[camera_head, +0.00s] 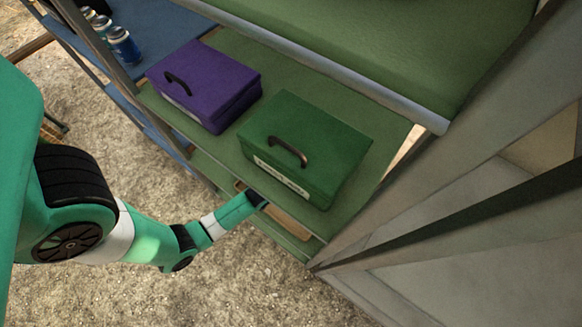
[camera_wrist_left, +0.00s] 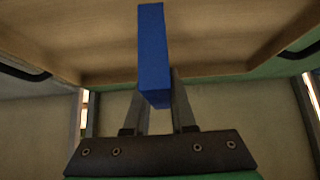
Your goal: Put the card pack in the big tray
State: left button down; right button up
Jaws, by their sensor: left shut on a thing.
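The card pack (camera_wrist_left: 152,50) shows in the left wrist view as an upright-looking blue box. My left gripper (camera_wrist_left: 157,88) is shut on one end of it. A wooden tray (camera_wrist_left: 95,50) with dark side handles lies beyond the pack in that view. I cannot tell whether the pack touches it. In the head view the end of my left arm (camera_head: 262,203) reaches the lower shelf, under the edge of the green shelf. A strip of the wooden tray (camera_head: 287,221) shows there; the rest is hidden. The pack cannot be seen in the head view.
A purple case (camera_head: 204,86) and a green case (camera_head: 305,149) sit on the green shelf (camera_head: 232,157) above the tray. Blue cans (camera_head: 124,45) stand on the blue shelf at the upper left. Grey van panels (camera_head: 450,215) close off the right side.

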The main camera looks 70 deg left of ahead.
pick_arm(q)
notch_tip(320, 180, down, 2)
jog(key=shift+s, duration=0.15)
pick_arm(e)
jog(key=shift+f, duration=0.7)
pick_arm(q)
jog(key=shift+f, duration=0.15)
jog(key=c, duration=0.8)
grip_release()
jog(key=shift+o, duration=0.2)
pick_arm(e)
jog(key=shift+f, duration=0.1)
